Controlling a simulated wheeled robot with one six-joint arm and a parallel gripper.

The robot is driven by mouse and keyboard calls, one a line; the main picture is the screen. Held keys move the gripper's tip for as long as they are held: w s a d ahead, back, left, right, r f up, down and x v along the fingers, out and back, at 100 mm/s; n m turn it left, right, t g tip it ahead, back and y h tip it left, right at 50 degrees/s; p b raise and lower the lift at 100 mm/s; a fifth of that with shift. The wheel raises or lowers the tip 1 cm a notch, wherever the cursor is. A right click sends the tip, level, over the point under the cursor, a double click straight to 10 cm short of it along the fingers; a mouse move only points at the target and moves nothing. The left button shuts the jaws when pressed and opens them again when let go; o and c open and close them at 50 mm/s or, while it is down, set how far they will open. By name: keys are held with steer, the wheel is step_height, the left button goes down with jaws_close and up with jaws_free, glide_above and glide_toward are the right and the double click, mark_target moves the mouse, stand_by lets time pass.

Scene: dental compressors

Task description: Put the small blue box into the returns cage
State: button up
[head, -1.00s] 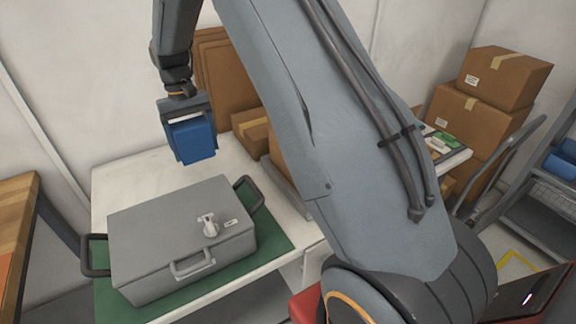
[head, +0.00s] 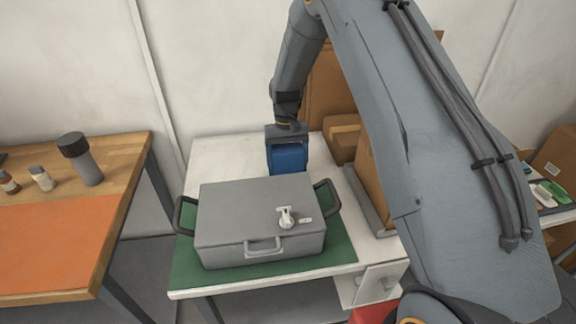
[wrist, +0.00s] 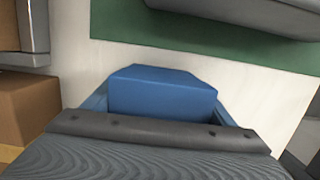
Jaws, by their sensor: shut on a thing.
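The small blue box (head: 288,159) hangs from my gripper (head: 287,137), behind the grey case in the head view. My gripper points down and is shut on the box. In the wrist view the blue box (wrist: 160,92) sits between the two jaws, with white tabletop beyond it. Whether its underside touches the table is hidden behind the case. I cannot make out a returns cage in either current view.
The grey case (head: 225,215) with black side handles lies on a green mat (head: 335,255) on the white table (head: 215,155). Cardboard boxes (head: 342,140) stand right of my gripper. A wooden bench (head: 110,155) with bottles and an orange mat is at left.

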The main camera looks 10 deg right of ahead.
steer(key=shift+f, duration=0.25)
steer(key=shift+f, duration=0.2)
steer(key=o, duration=1.1)
steer(key=shift+o, duration=0.2)
steer(key=shift+r, duration=0.1)
